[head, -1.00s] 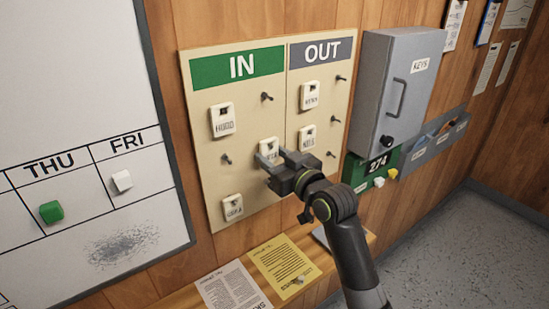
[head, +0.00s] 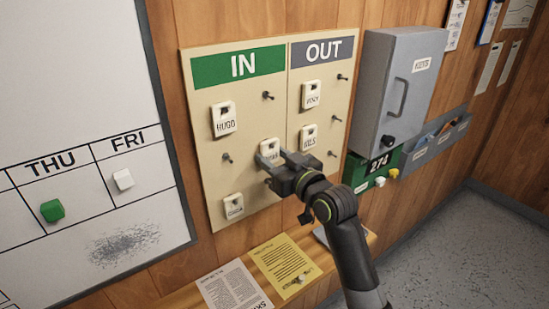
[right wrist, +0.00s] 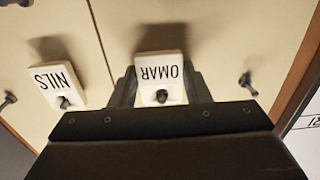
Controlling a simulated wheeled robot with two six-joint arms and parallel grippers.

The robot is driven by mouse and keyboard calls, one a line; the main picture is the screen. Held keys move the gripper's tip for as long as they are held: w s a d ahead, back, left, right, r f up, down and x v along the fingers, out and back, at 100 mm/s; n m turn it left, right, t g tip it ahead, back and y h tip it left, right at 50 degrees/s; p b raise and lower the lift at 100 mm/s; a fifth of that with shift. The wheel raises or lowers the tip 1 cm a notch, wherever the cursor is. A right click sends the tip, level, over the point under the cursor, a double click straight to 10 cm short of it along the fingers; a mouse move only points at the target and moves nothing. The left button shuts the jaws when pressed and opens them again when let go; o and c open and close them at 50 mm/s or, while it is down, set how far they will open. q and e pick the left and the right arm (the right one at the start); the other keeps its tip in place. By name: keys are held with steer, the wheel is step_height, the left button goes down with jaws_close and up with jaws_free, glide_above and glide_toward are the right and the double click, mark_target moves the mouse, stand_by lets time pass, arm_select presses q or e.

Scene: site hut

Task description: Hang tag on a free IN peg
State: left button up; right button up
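The tag board has a green IN column (head: 237,67) and a grey OUT column (head: 322,50). My right gripper (head: 277,162) is at the IN side, its fingers on both sides of the white OMAR tag (right wrist: 160,72), seemingly touching its edges. A dark peg end (right wrist: 162,96) shows at the tag's hole. In the head view the fingers partly hide the OMAR tag (head: 269,147). Bare IN pegs are at upper right (head: 268,96) and middle left (head: 227,158). The HUGO tag (head: 224,120) and a lower tag (head: 233,207) hang in IN. My left gripper is out of view.
In OUT hang the NILS tag (head: 308,138) and another tag (head: 310,95), beside bare pegs. A grey key cabinet (head: 400,85) and a green 274 box (head: 362,172) are to the right. Papers (head: 235,287) lie on the wooden ledge below. A whiteboard (head: 75,80) is left.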

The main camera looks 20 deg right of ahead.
steer(key=o, duration=0.5)
steer(key=shift+s, duration=0.1)
